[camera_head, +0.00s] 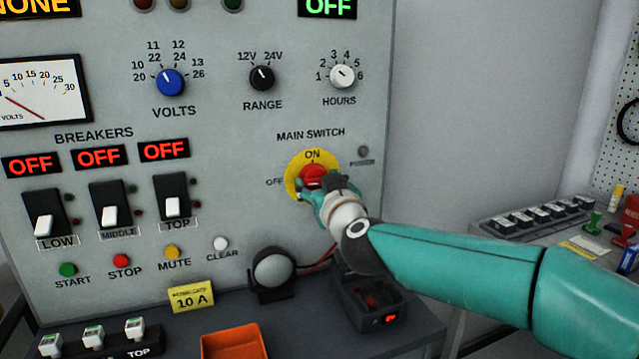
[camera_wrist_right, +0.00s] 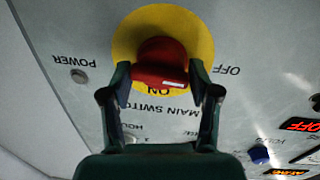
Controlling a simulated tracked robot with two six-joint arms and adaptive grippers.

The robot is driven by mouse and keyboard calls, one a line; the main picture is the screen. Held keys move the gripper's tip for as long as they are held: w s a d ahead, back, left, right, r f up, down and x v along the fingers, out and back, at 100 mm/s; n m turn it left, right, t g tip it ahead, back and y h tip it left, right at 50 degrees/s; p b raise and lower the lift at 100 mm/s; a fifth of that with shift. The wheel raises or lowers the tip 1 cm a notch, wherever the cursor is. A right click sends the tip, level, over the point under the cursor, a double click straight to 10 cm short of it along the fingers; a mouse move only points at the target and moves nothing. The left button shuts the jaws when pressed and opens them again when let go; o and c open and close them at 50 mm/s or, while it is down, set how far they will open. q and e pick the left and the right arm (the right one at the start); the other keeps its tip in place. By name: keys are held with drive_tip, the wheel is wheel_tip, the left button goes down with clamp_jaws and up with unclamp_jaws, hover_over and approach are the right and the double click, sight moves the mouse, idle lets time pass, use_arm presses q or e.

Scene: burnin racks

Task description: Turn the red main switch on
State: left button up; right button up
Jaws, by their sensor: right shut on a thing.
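The red main switch (camera_head: 313,172) is a rotary knob on a yellow round plate on the grey panel, with ON above it and OFF to its left. My right gripper (camera_head: 312,187) reaches it from the right and is shut on it. In the right wrist view the panel looks upside down; the red main switch (camera_wrist_right: 160,62) sits between the two fingers of the right gripper (camera_wrist_right: 162,84). A white mark on the knob shows close to the ON label, but its exact setting is hard to tell. My left gripper is not in view.
The POWER lamp (camera_head: 363,151) beside the switch looks dark. The top right display (camera_head: 328,7) reads OFF in green. The breakers' displays read OFF in red. Below stand a round grey buzzer-like part (camera_head: 273,268), an orange tray (camera_head: 231,343) and a black socket box (camera_head: 369,301).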

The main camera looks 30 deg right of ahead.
drive_tip(key=m+p, duration=0.1)
drive_tip(key=m, duration=0.6)
drive_tip(key=shift+m+y, duration=0.4)
drive_tip(key=m, duration=0.4)
drive_tip(key=shift+g, duration=0.3)
drive_tip(key=shift+d+m+y+b, duration=0.15)
drive_tip(key=shift+m+y+b, duration=0.5)
drive_tip(key=shift+m, duration=1.65)
drive_tip(key=o, duration=1)
drive_tip(key=shift+c, duration=0.2)
drive_tip(key=shift+s, duration=0.15)
